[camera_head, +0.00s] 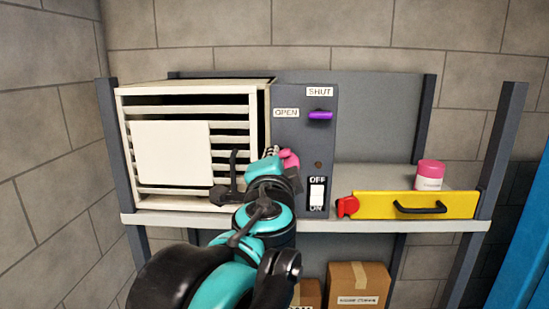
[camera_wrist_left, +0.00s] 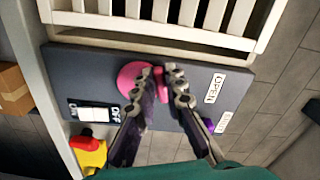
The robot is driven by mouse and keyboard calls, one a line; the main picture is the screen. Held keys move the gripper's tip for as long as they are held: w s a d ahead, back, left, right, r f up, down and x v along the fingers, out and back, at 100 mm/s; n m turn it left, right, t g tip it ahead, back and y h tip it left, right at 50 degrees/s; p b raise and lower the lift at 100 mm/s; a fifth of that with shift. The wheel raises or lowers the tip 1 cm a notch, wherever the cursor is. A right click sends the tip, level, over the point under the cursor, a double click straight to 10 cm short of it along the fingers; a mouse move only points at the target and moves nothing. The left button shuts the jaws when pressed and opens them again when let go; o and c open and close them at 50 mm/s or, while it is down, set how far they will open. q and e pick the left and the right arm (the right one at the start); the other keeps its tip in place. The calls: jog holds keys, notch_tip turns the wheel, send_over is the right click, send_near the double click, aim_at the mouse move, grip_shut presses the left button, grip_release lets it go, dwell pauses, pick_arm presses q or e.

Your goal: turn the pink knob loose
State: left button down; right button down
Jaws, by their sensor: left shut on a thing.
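The pink knob (camera_head: 289,159) is on the dark grey panel (camera_head: 290,95), beside the white slatted unit. In the head view my left gripper (camera_head: 272,155) reaches it from below and covers part of it. In the left wrist view the pink knob (camera_wrist_left: 131,77) shows a round base with a raised grip. My left gripper (camera_wrist_left: 162,82) is shut on that grip, one finger on each side. The knob still sits against the panel. My right gripper is not in view.
The panel has a purple lever (camera_head: 320,115) by the OPEN and SHUT labels, and a white OFF/ON switch (camera_head: 317,194). The slatted unit (camera_head: 187,105) stands left. A yellow drawer front (camera_head: 375,206) with a red catch (camera_head: 347,206) and a pink-lidded jar (camera_head: 430,175) are right.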

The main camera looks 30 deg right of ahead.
pick_arm(q)
jog(key=n, duration=1.3)
jog(key=shift+s+d+f, duration=0.25)
jog(key=shift+d+f, duration=0.05)
jog(key=shift+d, duration=0.1)
jog(key=shift+n, duration=0.4)
jog(key=c, duration=1.6)
grip_release()
jog(key=shift+w+d, duration=0.1)
jog(key=v, duration=1.2)
